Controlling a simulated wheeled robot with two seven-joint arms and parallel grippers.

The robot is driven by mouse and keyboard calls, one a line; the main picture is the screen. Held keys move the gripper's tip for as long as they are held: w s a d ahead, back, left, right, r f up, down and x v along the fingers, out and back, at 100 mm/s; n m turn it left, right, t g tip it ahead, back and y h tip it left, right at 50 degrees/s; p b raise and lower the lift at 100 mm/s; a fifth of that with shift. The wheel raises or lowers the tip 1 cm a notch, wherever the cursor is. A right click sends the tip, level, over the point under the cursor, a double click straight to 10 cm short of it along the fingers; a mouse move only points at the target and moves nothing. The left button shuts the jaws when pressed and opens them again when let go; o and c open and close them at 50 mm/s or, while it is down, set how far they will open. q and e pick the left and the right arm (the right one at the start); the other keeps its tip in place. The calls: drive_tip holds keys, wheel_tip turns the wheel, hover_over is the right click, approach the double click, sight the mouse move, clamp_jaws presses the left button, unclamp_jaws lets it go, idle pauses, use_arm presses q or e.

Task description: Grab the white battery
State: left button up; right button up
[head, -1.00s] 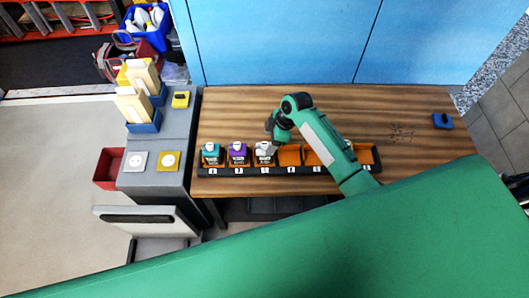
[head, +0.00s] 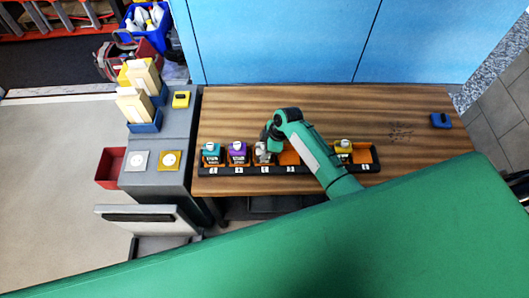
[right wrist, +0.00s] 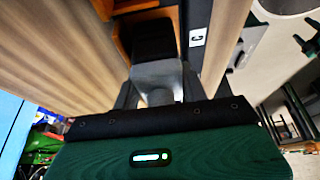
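The white battery (head: 262,158) stands in the third slot from the left of the black and orange rack (head: 228,172) on the wooden table. It is partly hidden by my right gripper (head: 264,147), which is at its top. In the right wrist view the battery's pale top (right wrist: 157,76) and dark body (right wrist: 153,38) lie between the two fingers of my right gripper (right wrist: 158,92). The fingers are close on both sides of the top; I cannot tell whether they press on it. My left gripper is not in view.
Teal (head: 211,153) and purple (head: 237,153) batteries stand left of it in the rack. A yellow one (head: 343,149) stands to the right, beyond my arm. A blue block (head: 441,121) lies on the right of the table.

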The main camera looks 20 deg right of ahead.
drive_tip(key=c, duration=0.7)
drive_tip(key=shift+r, duration=0.1)
